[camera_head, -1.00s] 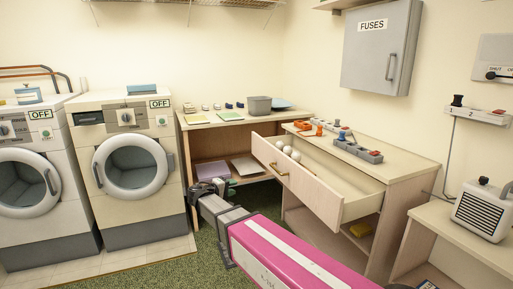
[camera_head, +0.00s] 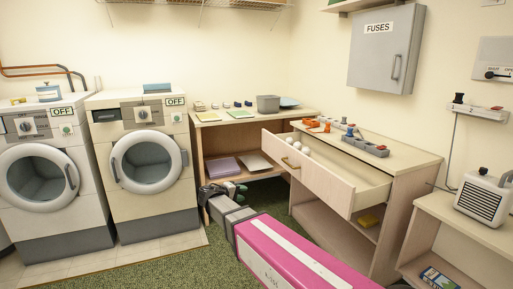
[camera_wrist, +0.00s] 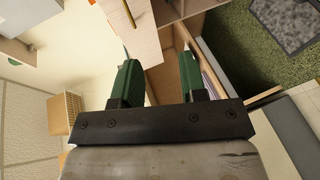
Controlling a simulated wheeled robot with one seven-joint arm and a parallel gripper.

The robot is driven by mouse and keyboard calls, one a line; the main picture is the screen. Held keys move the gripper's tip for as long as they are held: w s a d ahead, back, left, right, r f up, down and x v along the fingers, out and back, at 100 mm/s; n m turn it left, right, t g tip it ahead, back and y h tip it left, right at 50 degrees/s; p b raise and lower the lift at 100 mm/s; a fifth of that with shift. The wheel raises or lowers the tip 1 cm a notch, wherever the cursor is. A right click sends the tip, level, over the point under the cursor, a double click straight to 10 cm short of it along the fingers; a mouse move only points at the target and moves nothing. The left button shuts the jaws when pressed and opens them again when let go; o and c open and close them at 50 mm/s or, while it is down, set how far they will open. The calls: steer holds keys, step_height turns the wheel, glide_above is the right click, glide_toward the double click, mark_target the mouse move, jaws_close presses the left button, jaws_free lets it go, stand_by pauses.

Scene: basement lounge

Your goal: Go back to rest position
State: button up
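My gripper (camera_wrist: 158,75) shows two green fingers spread apart with nothing between them, so it is open and empty. In the head view my gripper (camera_head: 237,188) is low, in front of the corner table's lower shelf and to the left of the open drawer, partly hidden by my wrist.
Two washing machines (camera_head: 147,165) marked OFF stand at left. The corner table (camera_head: 237,116) holds papers and a grey bin (camera_head: 268,104). A low shelf with a heater (camera_head: 484,198) is at right. Green carpet (camera_head: 150,262) is free at front left.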

steer(key=s+d+f+m+g+y, duration=0.25)
steer(key=d+f, duration=0.25)
steer(key=d, duration=0.3)
steer(key=s+d+f+m+g+y, duration=0.1)
steer(key=s+d+f+g, duration=0.35)
steer(key=d, duration=0.35)
steer(key=s+d+f+m+g+y, duration=0.2)
steer(key=s+d+f+m+y, duration=0.2)
steer(key=s+d+f+y, duration=0.3)
steer(key=s+d, duration=0.3)
steer(key=s, duration=0.1)
steer(key=shift+g, duration=0.4)
